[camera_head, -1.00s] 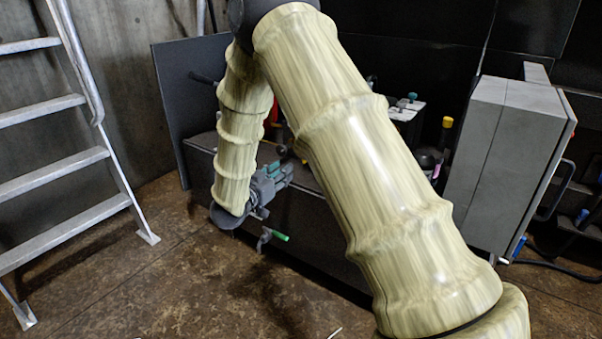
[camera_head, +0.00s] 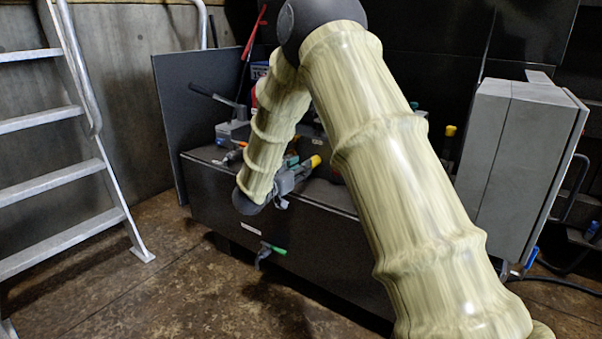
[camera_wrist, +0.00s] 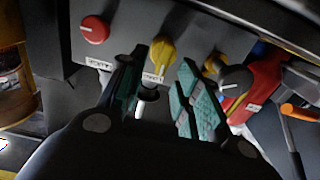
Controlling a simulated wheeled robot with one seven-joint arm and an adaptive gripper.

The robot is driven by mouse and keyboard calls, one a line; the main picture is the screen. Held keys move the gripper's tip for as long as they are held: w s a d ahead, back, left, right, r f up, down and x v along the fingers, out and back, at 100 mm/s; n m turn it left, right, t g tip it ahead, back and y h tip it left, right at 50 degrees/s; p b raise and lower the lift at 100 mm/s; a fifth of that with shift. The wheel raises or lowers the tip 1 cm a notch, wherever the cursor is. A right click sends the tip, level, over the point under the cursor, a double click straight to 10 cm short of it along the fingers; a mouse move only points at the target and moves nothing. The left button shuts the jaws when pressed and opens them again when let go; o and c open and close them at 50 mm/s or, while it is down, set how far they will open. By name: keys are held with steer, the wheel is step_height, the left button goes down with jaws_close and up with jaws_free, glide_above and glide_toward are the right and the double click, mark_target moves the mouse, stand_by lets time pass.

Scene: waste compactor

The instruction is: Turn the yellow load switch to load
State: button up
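In the wrist view a yellow knob (camera_wrist: 163,52) sits on a grey panel (camera_wrist: 130,18), with a white label just below it that is too small to read surely. I take it for the load switch. My gripper (camera_wrist: 163,92) is open, its teal-padded fingers to the left and right below the yellow knob. The fingers do not appear to touch the knob. A short pale pin on a dark base shows between the fingers. In the head view my gripper (camera_head: 294,178) is above the front edge of the dark bench (camera_head: 300,225), and the knob cannot be made out there.
A red knob (camera_wrist: 95,30) is left of the yellow one. A second yellow part (camera_wrist: 214,63), a black knob (camera_wrist: 237,80) and a red object (camera_wrist: 262,82) are to the right. A ladder (camera_head: 90,160) stands left; a grey cabinet (camera_head: 515,160) stands right. A green-handled valve (camera_head: 275,249) is below.

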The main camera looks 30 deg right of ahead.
steer(key=shift+w+d, duration=0.2)
steer(key=shift+d, duration=0.4)
steer(key=shift+c, duration=0.5)
jaws_close()
steer(key=shift+a, duration=0.1)
